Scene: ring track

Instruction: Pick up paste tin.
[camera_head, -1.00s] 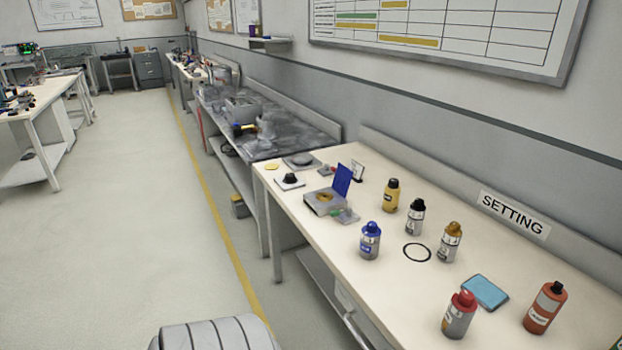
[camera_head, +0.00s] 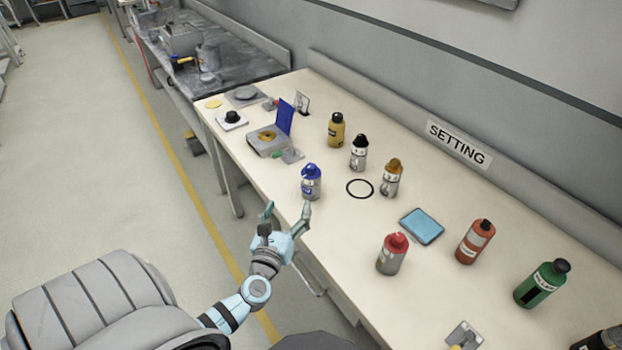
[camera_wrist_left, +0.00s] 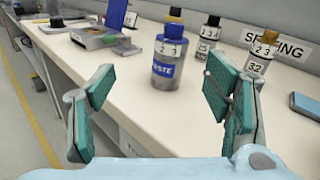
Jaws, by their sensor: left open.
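The paste tin (camera_head: 311,183) is a grey tin with a blue cap and a blue label. It stands upright near the front edge of the bench. In the left wrist view the tin (camera_wrist_left: 169,62) shows its "PASTE" label, ahead of and between the fingers. My left gripper (camera_head: 287,214) is open and empty, just short of the tin at the bench's front edge. Its green-padded fingers (camera_wrist_left: 163,105) are spread apart and do not touch the tin. My right gripper is not in view.
A black ring (camera_head: 360,189) lies right of the tin. Behind it stand a yellow bottle (camera_head: 335,131), a black-capped tin (camera_head: 359,153) and a gold-capped tin (camera_head: 391,178). A red-capped tin (camera_head: 392,254) stands nearer.

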